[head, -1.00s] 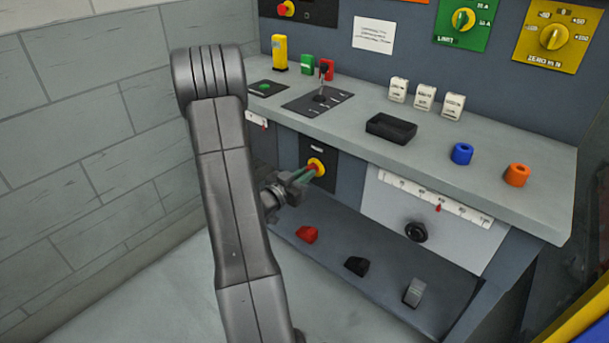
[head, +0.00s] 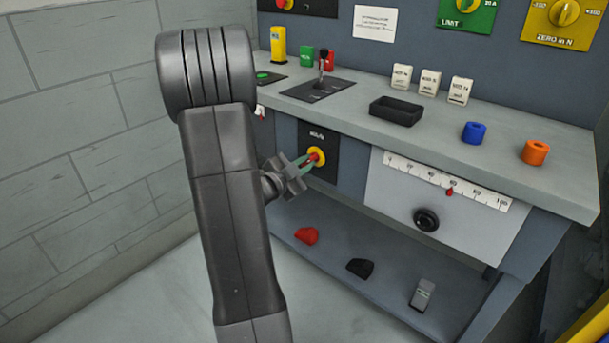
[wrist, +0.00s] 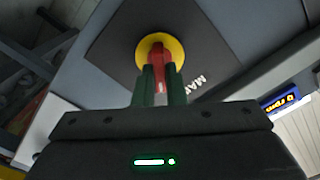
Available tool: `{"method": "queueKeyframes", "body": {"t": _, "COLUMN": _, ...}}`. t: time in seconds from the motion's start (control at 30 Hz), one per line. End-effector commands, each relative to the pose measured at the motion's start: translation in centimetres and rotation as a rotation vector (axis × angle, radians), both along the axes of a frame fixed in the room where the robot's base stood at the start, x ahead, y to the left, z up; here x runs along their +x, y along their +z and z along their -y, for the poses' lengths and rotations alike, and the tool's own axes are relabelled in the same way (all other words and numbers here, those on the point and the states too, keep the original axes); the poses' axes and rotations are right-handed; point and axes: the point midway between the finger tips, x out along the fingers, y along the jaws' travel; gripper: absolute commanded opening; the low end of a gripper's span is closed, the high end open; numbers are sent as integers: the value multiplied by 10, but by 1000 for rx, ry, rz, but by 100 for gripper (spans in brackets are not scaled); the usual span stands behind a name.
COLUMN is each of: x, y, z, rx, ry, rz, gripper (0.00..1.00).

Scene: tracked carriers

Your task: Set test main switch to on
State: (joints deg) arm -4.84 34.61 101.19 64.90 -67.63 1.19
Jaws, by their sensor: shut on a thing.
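The main switch is a red handle (wrist: 157,58) on a yellow disc (wrist: 144,45), set in a black plate (head: 331,142) on the bench's front panel. Part of the word MAIN shows on the plate in the wrist view, turned and tilted. My gripper (wrist: 161,76) is shut on the red handle, with one green finger on each side of it. In the head view my gripper (head: 308,163) reaches the switch from the left. Its fingers hide part of the handle, and I cannot read its on or off marks.
The grey worktop (head: 400,145) overhangs the switch. A black knob (head: 426,219) is to the right. Red (head: 306,235) and black (head: 360,267) pieces lie on the lower shelf.

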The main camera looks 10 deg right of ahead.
Motion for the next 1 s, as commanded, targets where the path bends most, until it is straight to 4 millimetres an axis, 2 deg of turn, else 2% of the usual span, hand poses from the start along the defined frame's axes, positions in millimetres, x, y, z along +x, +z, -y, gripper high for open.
{"method": "queueKeyframes", "body": {"t": 0.03, "x": 0, "y": -6, "z": 0, "rx": 28, "ry": -1, "rz": 37, "gripper": 0}}
{"method": "queueKeyframes", "body": {"t": 0.6, "x": -2, "y": -6, "z": 1, "rx": 352, "ry": 0, "rz": 449, "gripper": 0}}
{"method": "queueKeyframes", "body": {"t": 1.0, "x": -2, "y": -5, "z": 1, "rx": 497, "ry": -1, "rz": 633, "gripper": 0}}
